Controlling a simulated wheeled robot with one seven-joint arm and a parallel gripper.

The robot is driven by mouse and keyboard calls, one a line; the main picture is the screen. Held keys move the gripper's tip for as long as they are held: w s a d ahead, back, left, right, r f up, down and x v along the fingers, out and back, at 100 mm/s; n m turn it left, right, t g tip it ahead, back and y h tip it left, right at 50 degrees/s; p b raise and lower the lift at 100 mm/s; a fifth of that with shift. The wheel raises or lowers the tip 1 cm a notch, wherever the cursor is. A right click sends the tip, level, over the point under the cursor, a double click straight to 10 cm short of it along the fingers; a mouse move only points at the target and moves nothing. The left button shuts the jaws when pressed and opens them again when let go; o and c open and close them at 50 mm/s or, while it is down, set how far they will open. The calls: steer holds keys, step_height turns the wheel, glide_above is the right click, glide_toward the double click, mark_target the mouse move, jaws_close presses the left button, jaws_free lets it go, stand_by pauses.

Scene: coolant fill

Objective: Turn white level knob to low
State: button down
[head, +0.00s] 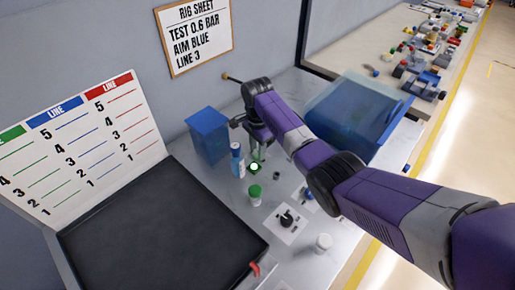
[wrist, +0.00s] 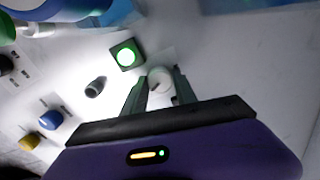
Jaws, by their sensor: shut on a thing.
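The white level knob (wrist: 160,84) is a small pale round knob, seen in the wrist view between the fingers of my gripper (wrist: 160,92). My gripper is shut on it, one dark finger on each side. A faint dark mark shows on the knob, too small to read as a setting. In the head view, my gripper (head: 258,152) points down at the bench beside a lit green button (head: 254,167); the arm hides the knob there. The lit button also shows just left of the knob in the wrist view (wrist: 126,55).
A black knob (wrist: 95,87), blue knob (wrist: 51,120) and yellow knob (wrist: 30,141) lie to the left.

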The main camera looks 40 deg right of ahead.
steer(key=n, duration=0.3)
steer(key=shift+n, duration=0.4)
steer(key=n, duration=0.4)
steer(key=shift+n, duration=0.3)
steer(key=n, duration=0.8)
steer(key=shift+n, duration=0.5)
steer(key=c, duration=1)
jaws_free()
steer(key=shift+o, duration=0.2)
steer(key=shift+r, duration=0.1)
steer(key=shift+r+b, duration=0.5)
steer(key=shift+r, duration=3.3)
